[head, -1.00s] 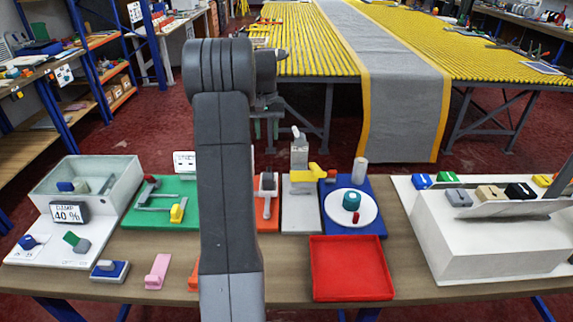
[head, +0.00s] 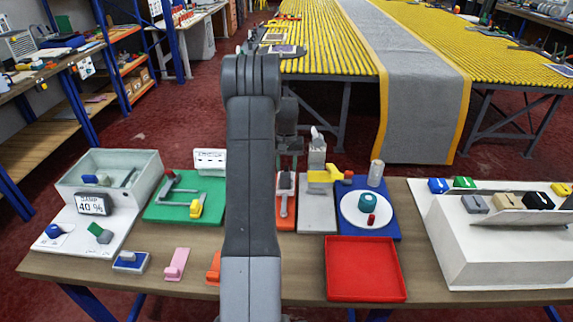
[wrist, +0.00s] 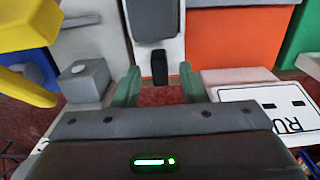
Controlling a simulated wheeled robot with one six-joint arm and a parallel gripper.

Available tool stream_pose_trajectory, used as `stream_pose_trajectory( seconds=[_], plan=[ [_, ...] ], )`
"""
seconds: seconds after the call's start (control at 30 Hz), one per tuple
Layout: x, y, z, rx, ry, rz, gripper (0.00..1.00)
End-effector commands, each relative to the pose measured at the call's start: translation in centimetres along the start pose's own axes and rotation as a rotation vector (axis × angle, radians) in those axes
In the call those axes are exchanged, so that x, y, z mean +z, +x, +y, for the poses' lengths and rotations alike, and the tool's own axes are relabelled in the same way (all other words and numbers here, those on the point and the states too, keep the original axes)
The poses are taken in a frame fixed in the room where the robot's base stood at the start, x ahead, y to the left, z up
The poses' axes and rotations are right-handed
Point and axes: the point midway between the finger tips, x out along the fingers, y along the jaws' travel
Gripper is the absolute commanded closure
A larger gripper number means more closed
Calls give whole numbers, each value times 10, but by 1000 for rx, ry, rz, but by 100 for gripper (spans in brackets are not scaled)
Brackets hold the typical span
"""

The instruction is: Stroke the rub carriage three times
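What looks like the rub carriage is a pale slide with a dark grey block (head: 285,181) on an orange board (head: 287,216), right beside my arm in the head view. In the wrist view its grey block (wrist: 154,20) is at the top centre, with a small black part below it, over the orange board (wrist: 232,38). My gripper (wrist: 159,84) has its two green fingers apart, with nothing between them but red floor. The fingers point towards the carriage's end and seem short of it. In the head view my arm hides most of the gripper and part of the board.
A grey stand with a yellow lever (head: 322,176) stands close on the right, and a green board (head: 182,212) on the left. A white sign (head: 209,161) stands behind; its lettering "RU" shows in the wrist view. A red tray (head: 366,268) lies in front. Bare table shows around it.

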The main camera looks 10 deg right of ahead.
Motion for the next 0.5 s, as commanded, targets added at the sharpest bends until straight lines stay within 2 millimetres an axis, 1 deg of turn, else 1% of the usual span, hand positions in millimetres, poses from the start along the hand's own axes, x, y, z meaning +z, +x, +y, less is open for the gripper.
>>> stream_pose_trajectory(
  seconds=[0.1,0.33,0.37,0.5],
  plan=[
    [0,4,0,0,0,0,62],
    [0,5,0,0,0,0,62],
    [0,5,0,0,0,0,66],
    [0,5,0,0,0,0,93]
  ],
)
